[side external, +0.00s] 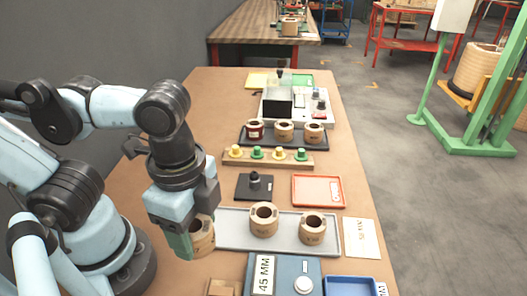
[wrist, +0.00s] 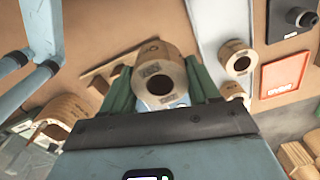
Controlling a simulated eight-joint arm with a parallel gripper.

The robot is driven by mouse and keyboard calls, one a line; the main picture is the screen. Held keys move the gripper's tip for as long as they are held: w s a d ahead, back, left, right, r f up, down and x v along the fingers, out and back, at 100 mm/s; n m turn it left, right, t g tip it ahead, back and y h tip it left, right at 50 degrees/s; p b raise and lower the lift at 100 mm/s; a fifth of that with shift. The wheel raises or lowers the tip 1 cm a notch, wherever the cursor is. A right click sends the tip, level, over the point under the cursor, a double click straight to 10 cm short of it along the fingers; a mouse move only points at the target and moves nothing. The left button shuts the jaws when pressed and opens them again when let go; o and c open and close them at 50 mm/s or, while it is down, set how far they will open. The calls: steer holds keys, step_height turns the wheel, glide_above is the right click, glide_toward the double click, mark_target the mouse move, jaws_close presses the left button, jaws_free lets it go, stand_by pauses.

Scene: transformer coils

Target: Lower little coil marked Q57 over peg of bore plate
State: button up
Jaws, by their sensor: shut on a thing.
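My gripper (side external: 190,243) is shut on a small tan coil (side external: 204,236), which shows at the left end of the grey tray. In the wrist view the green fingers of my gripper (wrist: 159,88) hold the coil (wrist: 152,56) from both sides, its dark hole visible. It carries a dark printed label that I cannot read. The bore plate (side external: 241,193) is a black square with an upright dark peg (side external: 254,178), bare, behind the tray. In the wrist view the plate (wrist: 280,22) and peg (wrist: 301,17) are at upper right, apart from the coil.
The grey tray (side external: 234,245) holds two more tan coils (side external: 263,219) (side external: 312,228). A red tray (side external: 318,190) lies right of the bore plate. Behind stand a wooden strip (side external: 232,160) with yellow and green pegs and a dark tray (side external: 268,145) of coils. A blue-grey box (side external: 283,275) is in front.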

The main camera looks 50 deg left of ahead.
steer(key=w+a+n, duration=0.2)
steer(key=w+a, duration=0.2)
steer(key=w, duration=0.3)
steer(key=w+a+n, duration=0.2)
steer(key=w+a, duration=0.2)
steer(key=w, duration=0.3)
steer(key=w+a+f+n, duration=0.1)
steer(key=w+a, duration=0.3)
steer(key=w, duration=0.3)
steer(key=shift+a+f+n, duration=0.1)
steer(key=shift+a+n, duration=0.05)
steer(key=shift+n, duration=0.25)
steer(key=shift+w+a+f, duration=0.15)
steer(key=shift+a+f, duration=0.2)
steer(key=shift+f, duration=1.95)
steer(key=shift+f, duration=0.15)
